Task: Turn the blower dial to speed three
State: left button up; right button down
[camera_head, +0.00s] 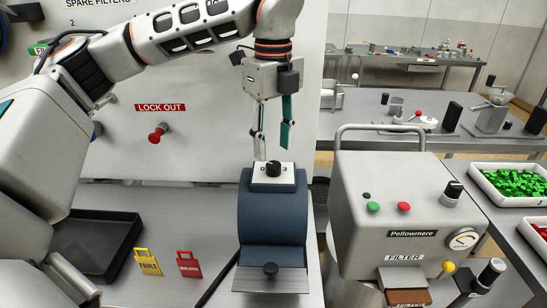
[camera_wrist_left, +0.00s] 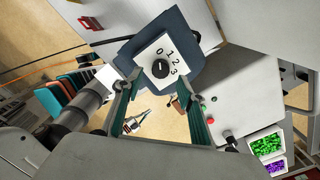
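The blower dial (camera_head: 273,168) is a round black knob on a white plate on top of a blue-grey housing (camera_head: 272,208). In the left wrist view the dial (camera_wrist_left: 160,68) has the numbers 0, 1, 2 and 3 around its upper and right side. A short light mark shows on the knob, but I cannot tell which number it points to. My left gripper (camera_head: 272,148) hangs above the dial, fingers pointing down. It is open and empty, with its green-lined fingers (camera_wrist_left: 158,88) apart and the dial just beyond their tips. My right gripper is not in view.
A grey machine with a handle (camera_head: 385,205) stands close on the right. A black tray (camera_head: 98,240), a yellow tag (camera_head: 148,262) and a red tag (camera_head: 189,264) are at left. A red lock-out knob (camera_head: 158,132) sticks out of the wall panel.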

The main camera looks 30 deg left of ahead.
aim_at(273, 164)
pick_arm(q)
jog(key=shift+f, duration=2.45)
jog(key=c, duration=1.1)
